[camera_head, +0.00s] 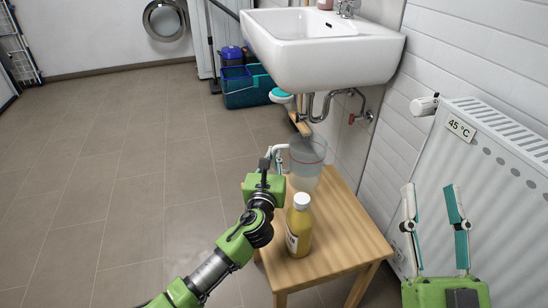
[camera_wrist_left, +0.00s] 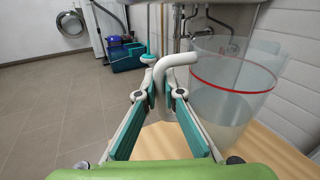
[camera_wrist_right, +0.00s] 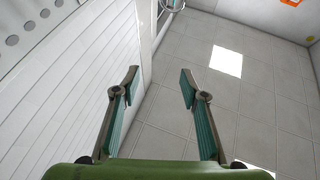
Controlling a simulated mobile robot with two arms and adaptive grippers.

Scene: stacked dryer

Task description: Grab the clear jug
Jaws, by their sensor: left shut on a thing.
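The clear jug (camera_head: 307,163) stands upright on the small wooden table, and a red line runs around it. In the left wrist view the jug (camera_wrist_left: 232,88) is on the right, with its white handle (camera_wrist_left: 172,64) reaching between my left fingers. My left gripper (camera_head: 274,158) is at the jug's left side and is shut on the handle; it also shows in the left wrist view (camera_wrist_left: 163,75). My right gripper (camera_head: 432,190) is open and empty, raised in front of the radiator. It shows spread apart in the right wrist view (camera_wrist_right: 160,85).
A yellow bottle with a white cap (camera_head: 299,225) stands on the wooden table (camera_head: 340,225) in front of the jug. The white sink (camera_head: 320,50) and its pipes hang above and behind. A radiator (camera_head: 490,180) is at the right. The floor at left is clear.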

